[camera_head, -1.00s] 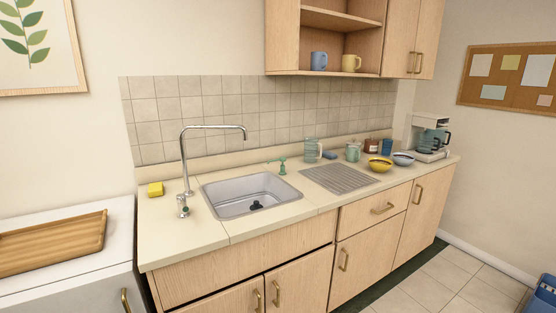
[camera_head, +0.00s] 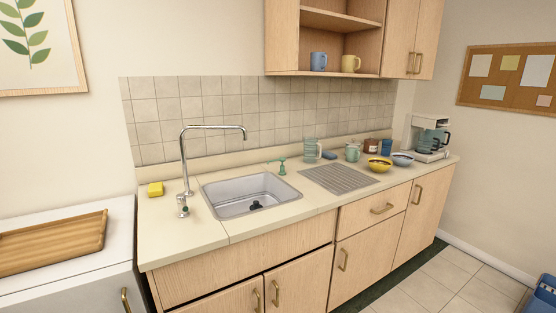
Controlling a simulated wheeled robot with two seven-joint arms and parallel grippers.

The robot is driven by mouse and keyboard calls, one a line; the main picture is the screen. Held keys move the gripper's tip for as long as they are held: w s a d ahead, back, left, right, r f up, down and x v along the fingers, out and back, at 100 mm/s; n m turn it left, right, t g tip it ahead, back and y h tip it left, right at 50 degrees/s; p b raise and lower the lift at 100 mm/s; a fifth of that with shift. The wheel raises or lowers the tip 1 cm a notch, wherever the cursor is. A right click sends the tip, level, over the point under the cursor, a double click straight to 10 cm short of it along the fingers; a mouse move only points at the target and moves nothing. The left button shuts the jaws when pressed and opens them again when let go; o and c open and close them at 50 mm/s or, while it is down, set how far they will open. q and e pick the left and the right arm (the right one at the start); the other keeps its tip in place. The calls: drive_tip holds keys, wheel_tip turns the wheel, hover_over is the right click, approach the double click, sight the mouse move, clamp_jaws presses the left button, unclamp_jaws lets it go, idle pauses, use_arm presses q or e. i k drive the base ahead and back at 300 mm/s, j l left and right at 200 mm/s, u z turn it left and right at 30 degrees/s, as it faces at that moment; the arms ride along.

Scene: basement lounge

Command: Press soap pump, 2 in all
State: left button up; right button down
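A green soap pump (camera_head: 282,166) stands upright on the counter just behind the right back corner of the sink, its nozzle pointing left. A second green item (camera_head: 353,152) stands farther right behind the drainboard; it looks like a small pot or mug with a handle. Neither of my grippers shows in the head view, and nothing touches the soap pump.
The steel sink (camera_head: 222,206) has a tall faucet (camera_head: 184,160) and a yellow sponge (camera_head: 155,189) at its left. Right of it are a drainboard (camera_head: 338,179), a glass pitcher (camera_head: 311,150), a yellow bowl (camera_head: 380,165) and a coffee maker (camera_head: 430,135). The counter front is clear.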

sight(283, 159)
drive_tip(key=i+u, duration=0.1)
drive_tip(key=u, duration=0.25)
drive_tip(key=l+u, duration=0.15)
drive_tip(key=u, duration=0.2)
drive_tip(key=i+l+u, duration=0.1)
drive_tip(key=u, duration=0.25)
drive_tip(key=i+l+u, duration=0.15)
drive_tip(key=l, duration=0.35)
drive_tip(key=i+l+u, duration=0.15)
drive_tip(key=l, duration=0.35)
drive_tip(key=i+l+u, duration=0.15)
drive_tip(key=l, duration=0.4)
drive_tip(key=l+u, duration=0.15)
drive_tip(key=l, duration=0.35)
